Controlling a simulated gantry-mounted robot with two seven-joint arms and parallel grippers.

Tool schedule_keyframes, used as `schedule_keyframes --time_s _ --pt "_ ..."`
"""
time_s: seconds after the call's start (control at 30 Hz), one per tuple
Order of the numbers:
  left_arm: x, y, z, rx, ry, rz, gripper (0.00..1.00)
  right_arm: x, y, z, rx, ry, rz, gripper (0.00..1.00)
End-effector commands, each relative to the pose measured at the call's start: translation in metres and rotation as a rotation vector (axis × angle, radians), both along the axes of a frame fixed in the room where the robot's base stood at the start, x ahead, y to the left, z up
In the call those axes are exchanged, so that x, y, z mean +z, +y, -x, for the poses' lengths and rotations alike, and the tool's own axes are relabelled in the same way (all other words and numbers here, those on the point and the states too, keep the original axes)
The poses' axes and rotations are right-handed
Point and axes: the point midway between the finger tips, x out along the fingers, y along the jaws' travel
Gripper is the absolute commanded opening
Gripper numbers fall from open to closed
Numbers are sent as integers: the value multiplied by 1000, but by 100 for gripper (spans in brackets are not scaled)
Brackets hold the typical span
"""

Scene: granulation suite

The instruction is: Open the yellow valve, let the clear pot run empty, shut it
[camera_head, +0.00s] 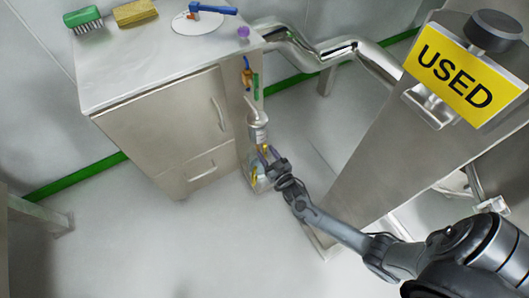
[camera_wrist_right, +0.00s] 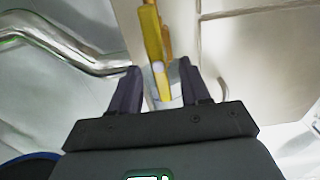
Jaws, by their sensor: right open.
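The yellow valve handle (camera_wrist_right: 153,38) shows in the right wrist view as a long yellow bar coming down between my fingers. My right gripper (camera_wrist_right: 160,88) is open, with one dark finger on each side of the handle's lower end; I cannot tell if either touches it. A pale, bluish see-through piece shows behind the handle, too little of it to name. In the head view my right gripper (camera_head: 265,162) is at the cabinet's right side, below a metal fitting (camera_head: 258,132). Yellow bits show around it there; the clear pot and its level cannot be made out. My left gripper is out of view.
A white cabinet (camera_head: 165,125) stands left of the gripper, with a brush (camera_head: 84,20), a yellow sponge (camera_head: 135,12) and a disc (camera_head: 197,22) on top. A shiny pipe (camera_head: 310,50) runs behind. A yellow USED sign (camera_head: 462,82) hangs on a large metal body at right.

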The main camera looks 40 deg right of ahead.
Motion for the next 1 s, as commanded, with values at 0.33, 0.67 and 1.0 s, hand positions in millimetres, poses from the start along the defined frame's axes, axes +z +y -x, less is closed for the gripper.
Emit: schedule_keyframes --time_s 0.33,0.67,1.0 --pt "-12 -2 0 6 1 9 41 -1 -4 -22 0 1 0 46" --pt "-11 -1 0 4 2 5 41 0 -4 -22 0 1 0 34" --pt "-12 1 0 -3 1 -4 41 0 -4 -22 0 1 0 0"
